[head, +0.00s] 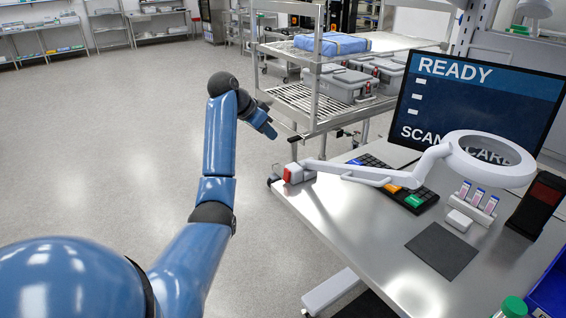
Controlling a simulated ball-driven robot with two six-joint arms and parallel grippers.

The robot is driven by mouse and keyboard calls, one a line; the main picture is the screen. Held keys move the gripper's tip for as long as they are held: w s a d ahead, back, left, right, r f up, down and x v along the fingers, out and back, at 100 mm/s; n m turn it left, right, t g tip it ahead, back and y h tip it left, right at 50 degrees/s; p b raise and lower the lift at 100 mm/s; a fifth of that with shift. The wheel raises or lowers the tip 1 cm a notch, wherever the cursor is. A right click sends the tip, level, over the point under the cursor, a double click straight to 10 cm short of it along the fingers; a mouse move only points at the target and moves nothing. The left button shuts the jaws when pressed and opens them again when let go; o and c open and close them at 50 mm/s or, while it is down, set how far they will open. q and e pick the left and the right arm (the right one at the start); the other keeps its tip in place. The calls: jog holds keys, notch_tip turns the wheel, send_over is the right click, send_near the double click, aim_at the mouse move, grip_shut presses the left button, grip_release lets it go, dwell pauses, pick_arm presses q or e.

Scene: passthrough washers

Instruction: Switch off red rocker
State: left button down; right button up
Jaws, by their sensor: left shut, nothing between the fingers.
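A red rocker (290,173) sits on the end face of the white lamp's base at the left edge of the desk. The magnifier lamp (420,165) has a white arm reaching right to a ring-shaped head. My left gripper (272,133) is shut and empty, up and to the left of the rocker and apart from it. Whether the rocker is on or off is too small to tell. My right gripper is out of view.
A metal cart (322,70) with grey boxes and a blue bundle stands behind the gripper. The desk (350,228) holds a keyboard (385,180), a monitor (490,95), a tube rack (474,210) and a dark mat (441,250). Open floor lies left of the desk.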

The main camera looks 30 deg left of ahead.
pick_arm(q)
jog(key=shift+s+d+f+m+g, duration=0.1)
jog(key=shift+s+d+m+g, duration=0.1)
jog(key=shift+s, duration=0.15)
jog(key=shift+s+d+f+m+g, duration=0.1)
jog(key=shift+s+m, duration=0.1)
jog(key=shift+s, duration=0.15)
jog(key=shift+w, duration=0.2)
jog(key=shift+f, duration=0.15)
send_over(287, 176)
notch_tip(287, 176, down, 7)
jog(key=f, duration=0.2)
jog(key=a+f+p, duration=0.1)
jog(key=shift+s+f, duration=0.2)
jog(key=shift+s, duration=0.2)
jog(key=shift+s+f, duration=0.1)
jog(key=shift+f, duration=0.5)
